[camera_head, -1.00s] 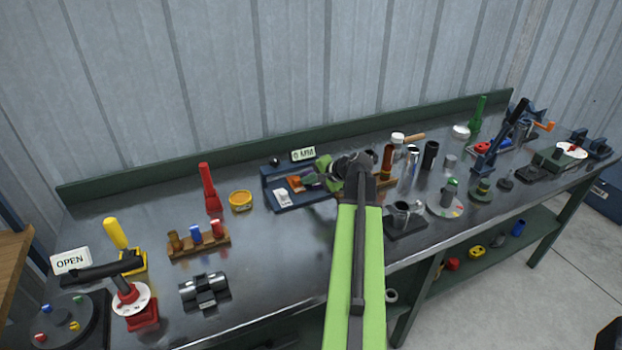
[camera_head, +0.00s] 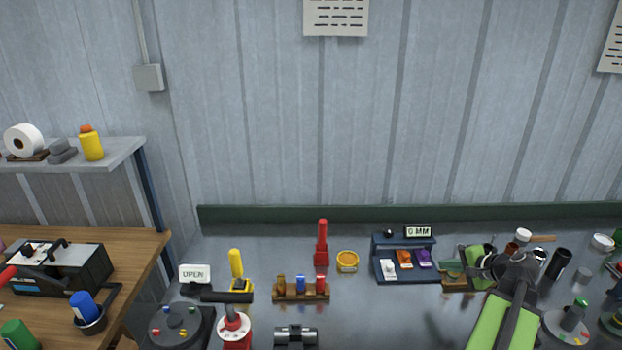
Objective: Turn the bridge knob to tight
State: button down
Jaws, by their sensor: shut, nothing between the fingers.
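My gripper (camera_head: 451,268) is at the right of the head view, at the end of my green arm, pointing left. It is shut and empty, just right of the blue fixture (camera_head: 377,262) with the "0 MM" sign (camera_head: 418,231). I cannot tell for sure which thing is the bridge knob, and I can read no "tight" mark. A red-based device with a white dial (camera_head: 234,328) and a black handle stands at the front left of the bench, far from my gripper. My arm hides part of the bench on the right.
The fixture holds white, orange and purple blocks. A wooden rack with coloured pegs (camera_head: 301,289), a red-handled tool (camera_head: 321,246) and a yellow ring (camera_head: 347,262) stand left of it. An "OPEN" sign (camera_head: 194,274) and a round turntable (camera_head: 176,327) are farther left. Several cylinders crowd the right.

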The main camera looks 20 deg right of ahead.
aim_at(387, 232)
jog(key=k, duration=1)
